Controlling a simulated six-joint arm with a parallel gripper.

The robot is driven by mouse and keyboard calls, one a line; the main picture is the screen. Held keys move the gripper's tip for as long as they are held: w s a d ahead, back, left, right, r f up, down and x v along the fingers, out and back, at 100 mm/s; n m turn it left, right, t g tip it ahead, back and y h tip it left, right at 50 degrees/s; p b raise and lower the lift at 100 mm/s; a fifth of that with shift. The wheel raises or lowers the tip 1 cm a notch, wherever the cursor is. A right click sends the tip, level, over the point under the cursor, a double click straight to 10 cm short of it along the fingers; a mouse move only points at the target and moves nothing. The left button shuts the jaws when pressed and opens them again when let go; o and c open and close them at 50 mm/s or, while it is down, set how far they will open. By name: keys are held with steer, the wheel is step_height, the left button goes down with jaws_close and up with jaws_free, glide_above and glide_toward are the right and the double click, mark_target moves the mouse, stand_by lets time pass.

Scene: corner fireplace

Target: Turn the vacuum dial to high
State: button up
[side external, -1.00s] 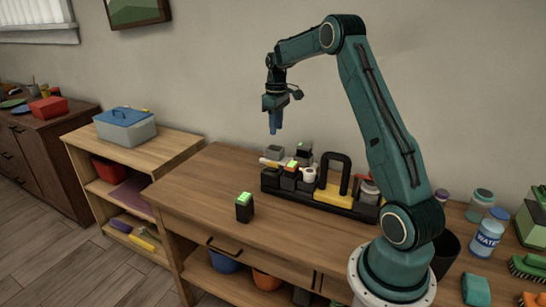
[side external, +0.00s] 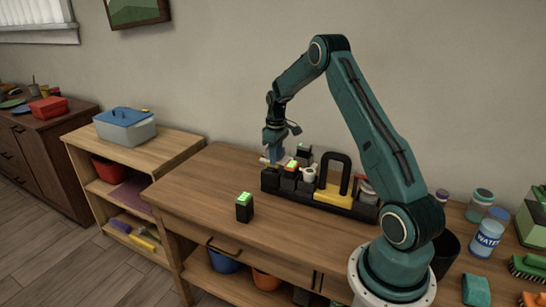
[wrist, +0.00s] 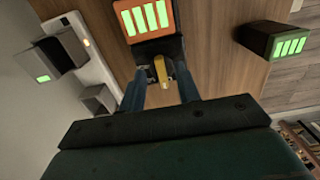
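A dark rack (side external: 331,203) stands at the back of the wooden table. Its left end holds blocks, among them an orange-and-black block with green bars (side external: 291,165), also in the wrist view (wrist: 145,18). My gripper (side external: 273,158), pointing down, is low over the rack's left end. In the wrist view its blue fingers (wrist: 163,88) are apart, with a small yellow piece (wrist: 160,70) between their tips. I cannot tell whether they touch it. No part is clearly recognizable as a vacuum dial; the side view of the fingertips' surroundings is partly blocked.
A black block with a green top (side external: 244,207) stands alone on the table in front of the rack. A black handle arch (side external: 335,168) rises over a yellow part (side external: 332,196) right of my gripper. A grey block with a green light (wrist: 42,62) is nearby. The table's left front is clear.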

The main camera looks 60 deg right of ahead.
steer(key=shift+f, duration=1.1)
jaws_close()
